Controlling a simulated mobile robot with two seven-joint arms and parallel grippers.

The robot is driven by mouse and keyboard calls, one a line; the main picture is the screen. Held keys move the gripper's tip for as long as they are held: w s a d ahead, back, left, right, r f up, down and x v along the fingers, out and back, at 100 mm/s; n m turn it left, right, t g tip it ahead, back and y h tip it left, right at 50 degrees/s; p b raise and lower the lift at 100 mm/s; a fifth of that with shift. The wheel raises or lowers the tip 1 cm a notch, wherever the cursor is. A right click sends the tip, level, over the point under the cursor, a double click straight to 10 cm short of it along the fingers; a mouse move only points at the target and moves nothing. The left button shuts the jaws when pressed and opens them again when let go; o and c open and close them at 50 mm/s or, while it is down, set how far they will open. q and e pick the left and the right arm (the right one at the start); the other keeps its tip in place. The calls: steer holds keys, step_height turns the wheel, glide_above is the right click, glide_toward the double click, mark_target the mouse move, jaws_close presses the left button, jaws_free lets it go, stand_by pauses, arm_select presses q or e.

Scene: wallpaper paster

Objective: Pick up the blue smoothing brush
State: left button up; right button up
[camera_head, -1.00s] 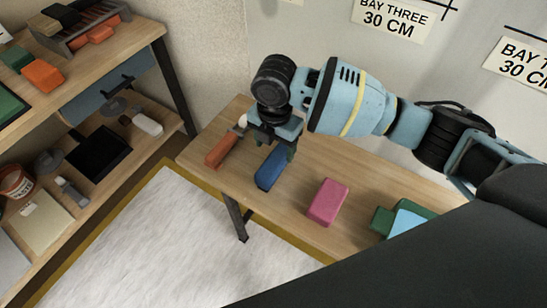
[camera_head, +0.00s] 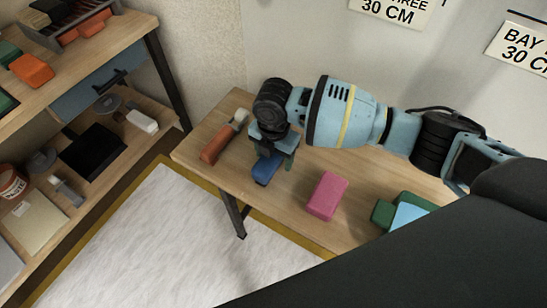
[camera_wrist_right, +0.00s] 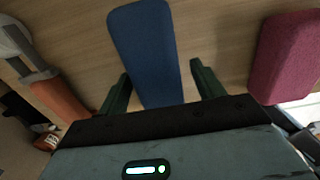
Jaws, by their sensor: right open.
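The blue smoothing brush (camera_head: 266,168) lies on the wooden table (camera_head: 283,217), partly hidden under my right gripper. In the right wrist view the brush (camera_wrist_right: 147,50) runs between the two green fingers. My right gripper (camera_head: 272,163) is open and points down over the brush. In the wrist view its fingertips (camera_wrist_right: 160,80) stand one on each side of the brush, with a gap on both sides. I cannot tell how far the fingertips are above the table. My left gripper is not in view.
An orange-handled tool (camera_head: 217,143) lies left of the brush, and a pink block (camera_head: 327,195) lies to its right. Green and light-blue items (camera_head: 405,214) are further right. A wooden shelf unit (camera_head: 140,50) with tools stands at the left. The wall is behind the table.

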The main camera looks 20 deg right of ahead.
steer(key=shift+c, duration=0.5)
steer(key=c, duration=1.1)
steer(key=shift+r, duration=0.1)
steer(key=shift+c, duration=0.2)
steer(key=shift+r, duration=0.5)
steer(key=r, duration=0.1)
steer(key=r+p, duration=0.1)
steer(key=shift+s+a+r, duration=0.15)
steer(key=shift+s+r, duration=0.15)
steer(key=shift+r, duration=0.05)
steer(key=s+a+r+p, duration=0.1)
steer(key=s+a, duration=0.4)
steer(key=s, duration=0.9)
steer(key=shift+a+r+p, duration=0.15)
steer(key=shift+a+p, duration=0.25)
steer(key=shift+p, duration=0.35)
steer(key=shift+s, duration=0.1)
